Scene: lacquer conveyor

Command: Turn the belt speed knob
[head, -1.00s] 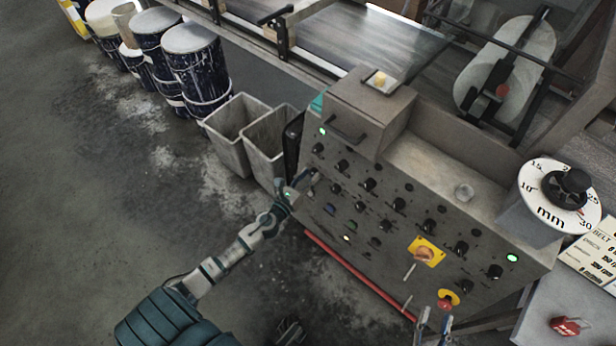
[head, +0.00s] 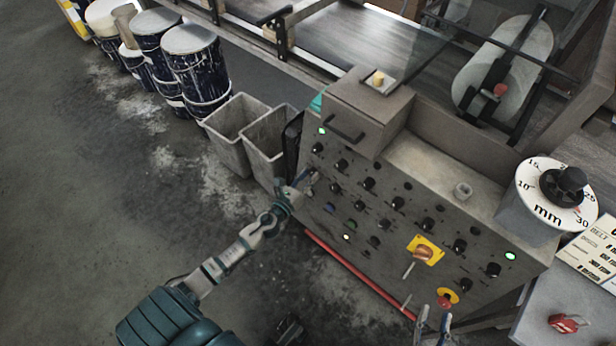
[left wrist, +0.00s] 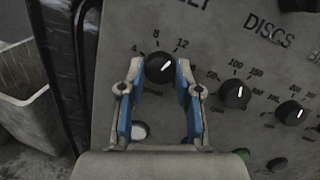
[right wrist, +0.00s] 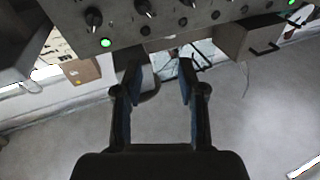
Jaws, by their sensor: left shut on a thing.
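The belt speed knob (left wrist: 160,68) is a round black knob with a white pointer line on the grey panel, under lettering ending in "LT". A scale with 4, 8 and 12 surrounds it, and the pointer leans right of the 8, toward the 12. My left gripper (left wrist: 157,70) is shut on this knob, with one blue-padded finger on each side. In the head view my left gripper (head: 303,180) reaches the upper left part of the panel and hides the knob. My right gripper (right wrist: 158,68) is open and empty; it shows at the head view's bottom edge (head: 435,314).
The control panel (head: 330,222) carries several other black knobs, including the "DISCS" knob (left wrist: 235,94). A yellow-backed switch (head: 425,251) and a red button (head: 445,300) sit low on it. Grey bins (head: 234,150) stand left of the panel. The floor in front is clear.

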